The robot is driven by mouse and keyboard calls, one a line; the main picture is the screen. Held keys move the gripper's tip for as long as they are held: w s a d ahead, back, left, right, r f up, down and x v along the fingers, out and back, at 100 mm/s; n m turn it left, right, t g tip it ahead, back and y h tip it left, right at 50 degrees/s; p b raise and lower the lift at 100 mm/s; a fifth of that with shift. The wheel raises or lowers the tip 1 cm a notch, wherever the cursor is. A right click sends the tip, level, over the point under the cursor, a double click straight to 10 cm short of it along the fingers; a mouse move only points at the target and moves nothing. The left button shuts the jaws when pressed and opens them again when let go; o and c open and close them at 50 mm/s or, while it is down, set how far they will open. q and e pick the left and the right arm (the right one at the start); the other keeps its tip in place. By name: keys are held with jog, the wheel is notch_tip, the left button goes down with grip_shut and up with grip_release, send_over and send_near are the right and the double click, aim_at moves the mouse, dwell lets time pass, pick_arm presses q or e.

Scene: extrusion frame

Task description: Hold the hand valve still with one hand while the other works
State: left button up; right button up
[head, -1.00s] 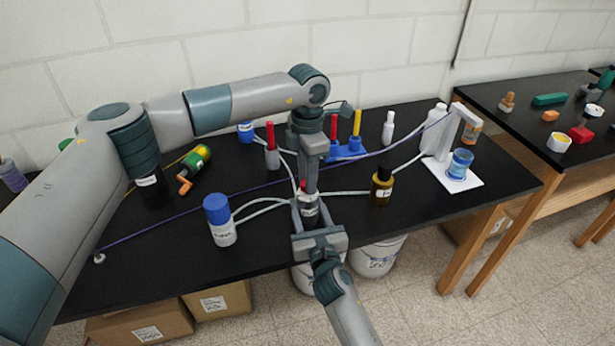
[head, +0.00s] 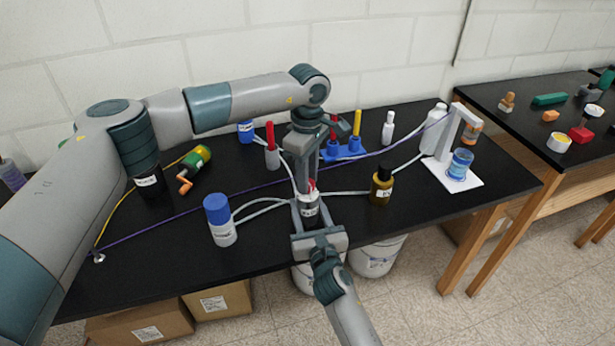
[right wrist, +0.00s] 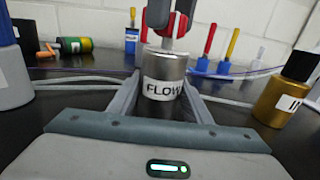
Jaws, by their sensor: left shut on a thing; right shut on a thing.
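The hand valve (head: 310,207) is a small silver cylinder with a red handle, upright near the front edge of the black bench. In the right wrist view its body (right wrist: 163,78) reads "FLOW". My right gripper (head: 315,224) reaches in from the front, its fingers on both sides of the valve body and shut on it. My left gripper (head: 309,187) points down from above and is shut on the red handle (right wrist: 172,28). Its fingers hide part of the handle in both views.
A blue-capped white bottle (head: 220,220) stands left of the valve and an amber bottle (head: 382,187) stands right. Pale tubes and a purple cord (head: 205,208) cross the bench. A blue holder (head: 345,151) with handled tools and a red-handled item (head: 271,148) stand behind.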

pick_arm(q)
jog(key=shift+m, duration=0.6)
pick_arm(e)
jog(key=shift+f, duration=0.1)
pick_arm(q)
jog(key=o, duration=1.1)
jog(key=shift+c, duration=0.2)
jog(key=shift+r, duration=0.1)
notch_tip(320, 180, up, 12)
pick_arm(e)
jog(key=o, duration=1.2)
